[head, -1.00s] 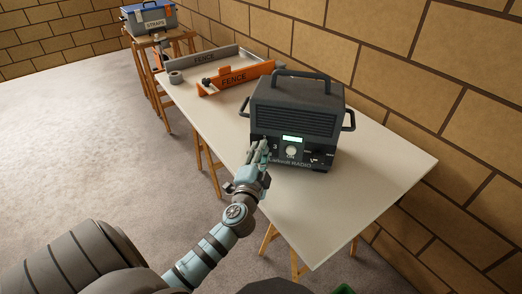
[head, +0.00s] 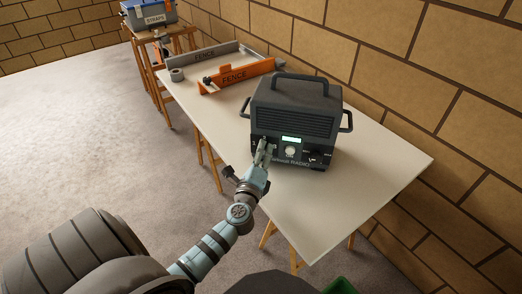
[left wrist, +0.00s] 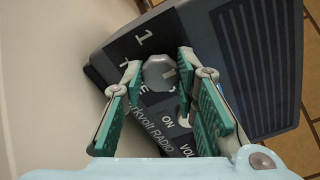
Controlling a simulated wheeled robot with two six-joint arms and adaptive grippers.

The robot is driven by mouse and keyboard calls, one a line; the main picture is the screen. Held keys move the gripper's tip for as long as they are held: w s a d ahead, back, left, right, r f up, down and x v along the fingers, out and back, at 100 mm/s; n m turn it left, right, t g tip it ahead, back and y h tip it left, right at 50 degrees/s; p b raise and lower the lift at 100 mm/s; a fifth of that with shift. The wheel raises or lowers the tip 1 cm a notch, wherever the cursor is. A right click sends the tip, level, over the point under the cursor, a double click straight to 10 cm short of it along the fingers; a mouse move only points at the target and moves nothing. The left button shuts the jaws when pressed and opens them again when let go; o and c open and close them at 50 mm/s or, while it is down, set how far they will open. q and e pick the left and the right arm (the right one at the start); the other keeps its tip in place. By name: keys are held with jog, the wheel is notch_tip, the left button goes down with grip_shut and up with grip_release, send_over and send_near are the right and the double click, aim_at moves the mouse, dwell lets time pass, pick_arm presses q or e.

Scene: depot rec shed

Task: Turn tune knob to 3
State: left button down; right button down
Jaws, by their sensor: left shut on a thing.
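The dark grey radio (head: 297,97) stands upright on the white table, with a lit green display on its front. My left gripper (head: 264,146) is at the left part of the radio's front panel. In the left wrist view the tune knob (left wrist: 159,72) is a round grey knob between the fingertips of my left gripper (left wrist: 159,75), which is shut on it. A light mark shows on the knob's right side. A "1" is printed up and left of the knob; the TUNE lettering below is partly hidden by a finger. My right gripper is not in view.
The white table (head: 310,220) is clear in front of the radio. An orange fence (head: 236,77) and a grey fence (head: 204,58) lie behind it, with a grey tape roll (head: 177,75). A brick wall runs along the right. A straps box (head: 150,14) stands farther back.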

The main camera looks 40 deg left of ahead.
pick_arm(q)
jog(key=m+p, duration=0.1)
jog(key=m, duration=0.3)
jog(key=m+p, duration=0.2)
jog(key=m, duration=0.3)
jog(key=m+p, duration=0.1)
jog(key=m, duration=0.3)
jog(key=shift+m, duration=0.3)
jog(key=shift+m+p, duration=0.8)
jog(key=shift+m, duration=1.2)
jog(key=c, duration=1.2)
grip_release()
jog(key=shift+c, duration=0.2)
